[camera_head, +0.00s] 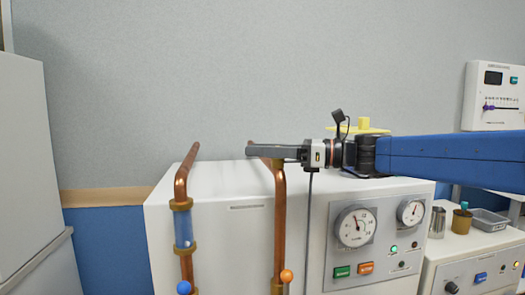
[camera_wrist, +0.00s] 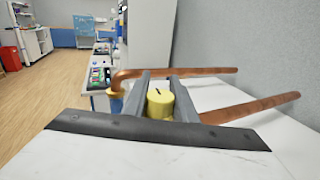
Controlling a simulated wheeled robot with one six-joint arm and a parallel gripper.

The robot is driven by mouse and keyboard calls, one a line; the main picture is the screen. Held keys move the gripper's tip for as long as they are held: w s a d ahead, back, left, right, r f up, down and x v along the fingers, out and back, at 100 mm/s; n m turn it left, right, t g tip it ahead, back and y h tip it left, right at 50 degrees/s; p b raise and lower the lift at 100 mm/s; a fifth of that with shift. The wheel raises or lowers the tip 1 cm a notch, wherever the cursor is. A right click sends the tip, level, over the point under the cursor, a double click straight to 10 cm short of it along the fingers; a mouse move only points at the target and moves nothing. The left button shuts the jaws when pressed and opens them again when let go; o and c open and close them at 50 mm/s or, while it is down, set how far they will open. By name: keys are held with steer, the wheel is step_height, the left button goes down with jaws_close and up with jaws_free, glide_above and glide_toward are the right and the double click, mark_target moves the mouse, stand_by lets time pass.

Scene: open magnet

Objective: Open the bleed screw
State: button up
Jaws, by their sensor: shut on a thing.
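The bleed screw (camera_wrist: 160,102) is a short yellow cylinder with a dark mark on its top, seen in the wrist view. It stands between the two grey fingers of my gripper (camera_wrist: 158,77), which is shut on it. In the head view my gripper (camera_head: 252,150) lies level across the top of the right copper pipe (camera_head: 279,220). There I cannot make out the screw, which my gripper hides.
A white cabinet (camera_head: 235,230) with gauges and buttons stands under my gripper. A left copper pipe (camera_head: 187,170) with a blue sight glass (camera_head: 183,229) rises beside it. A yellow shape (camera_head: 363,125) shows behind my wrist. A grey wall is behind.

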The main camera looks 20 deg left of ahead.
steer(key=shift+g, duration=0.3)
steer(key=o, duration=1)
steer(key=shift+o, duration=0.2)
steer(key=shift+d, duration=0.1)
steer(key=w+d, duration=0.2)
steer(key=d, duration=1.5)
steer(key=shift+w, duration=0.4)
